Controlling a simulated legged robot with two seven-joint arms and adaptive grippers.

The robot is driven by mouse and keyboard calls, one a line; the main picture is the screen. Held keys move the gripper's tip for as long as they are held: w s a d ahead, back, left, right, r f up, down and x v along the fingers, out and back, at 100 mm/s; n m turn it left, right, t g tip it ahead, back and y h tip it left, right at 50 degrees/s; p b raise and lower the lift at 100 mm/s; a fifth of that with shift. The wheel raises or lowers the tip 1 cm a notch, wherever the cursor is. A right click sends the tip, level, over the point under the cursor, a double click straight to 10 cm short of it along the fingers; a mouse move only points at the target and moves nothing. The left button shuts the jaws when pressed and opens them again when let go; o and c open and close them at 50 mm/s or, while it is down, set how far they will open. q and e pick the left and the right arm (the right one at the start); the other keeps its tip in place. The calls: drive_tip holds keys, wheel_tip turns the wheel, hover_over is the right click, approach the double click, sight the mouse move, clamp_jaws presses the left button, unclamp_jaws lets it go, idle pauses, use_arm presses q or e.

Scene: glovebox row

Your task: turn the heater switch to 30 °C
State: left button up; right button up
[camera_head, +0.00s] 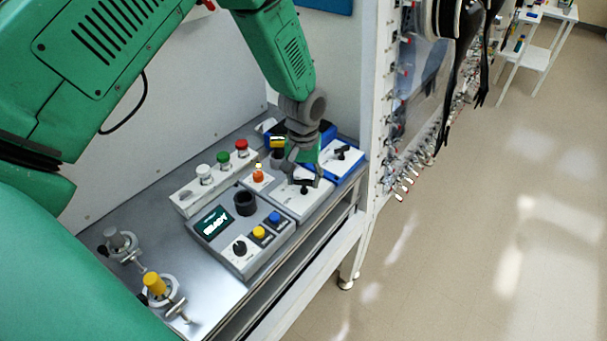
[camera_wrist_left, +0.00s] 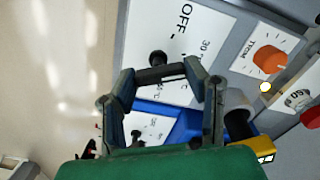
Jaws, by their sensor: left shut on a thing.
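The heater switch is a black knob (camera_head: 304,189) on a white-topped grey box (camera_head: 290,201) on the metal bench. My left gripper (camera_head: 305,178) reaches down over this box from above, its fingers at the knob. In the left wrist view the fingers (camera_wrist_left: 160,75) are closed around the black knob (camera_wrist_left: 158,58). The white plate (camera_wrist_left: 190,30) there shows "OFF" and "30"; another mark is partly hidden by the fingers. I cannot tell which mark the knob points at. My right gripper is not in view.
A blue box with a white plate and black switch (camera_head: 341,156) stands just right. An orange knob (camera_head: 259,173), a rack with white, green and red caps (camera_head: 214,180), and a grey "READY" unit (camera_head: 240,228) are nearby. A white post (camera_head: 380,90) rises at right.

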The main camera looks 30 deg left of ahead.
sight(304, 179)
use_arm(q)
drive_tip(key=shift+m, duration=0.3)
drive_tip(key=o, duration=1.1)
drive_tip(key=shift+o, duration=0.2)
drive_tip(key=shift+r, duration=0.2)
wheel_tip(304, 179, up, 11)
drive_tip(key=shift+r, duration=0.2)
drive_tip(key=shift+f, duration=0.1)
